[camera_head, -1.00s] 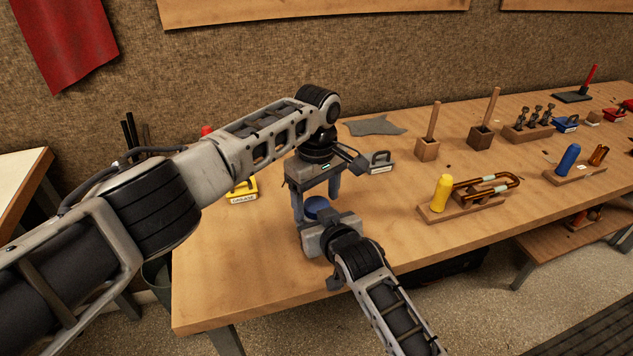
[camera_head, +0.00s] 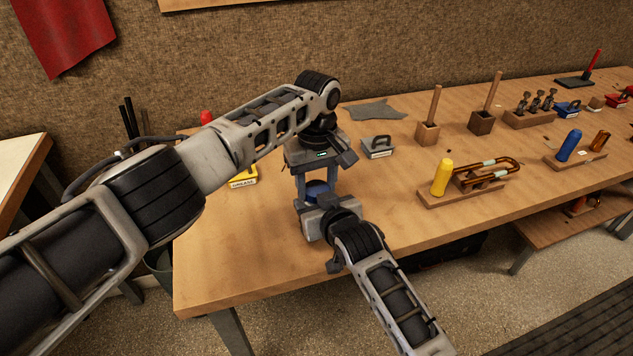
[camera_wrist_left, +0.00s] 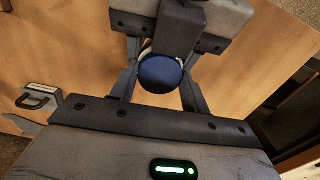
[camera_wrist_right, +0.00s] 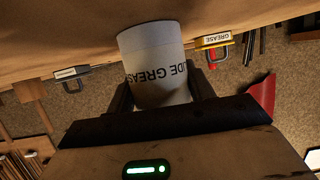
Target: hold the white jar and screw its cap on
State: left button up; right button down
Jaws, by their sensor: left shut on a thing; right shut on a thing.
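The white jar (camera_wrist_right: 160,75), marked as grease, is gripped between the fingers of my right gripper (camera_wrist_right: 163,92). In the head view that gripper (camera_head: 320,210) hides most of the jar. The round blue cap (camera_head: 317,188) sits at the jar's top, and a thin white edge shows beside it in the left wrist view. My left gripper (camera_head: 316,184) reaches down from above, its two fingers shut on the sides of the cap (camera_wrist_left: 160,74). How far the cap is threaded cannot be seen.
A grey block with a handle (camera_head: 378,148) lies just right of the grippers. The yellow grease holder (camera_head: 243,178) is behind on the left. A wooden stand with a yellow peg (camera_head: 443,178) is farther right. The front of the bench (camera_head: 240,270) is bare.

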pick_arm(q)
jog(key=m, duration=0.6)
jog(key=o, duration=1.1)
jog(key=shift+r, duration=2.25)
jog(key=shift+o, duration=0.2)
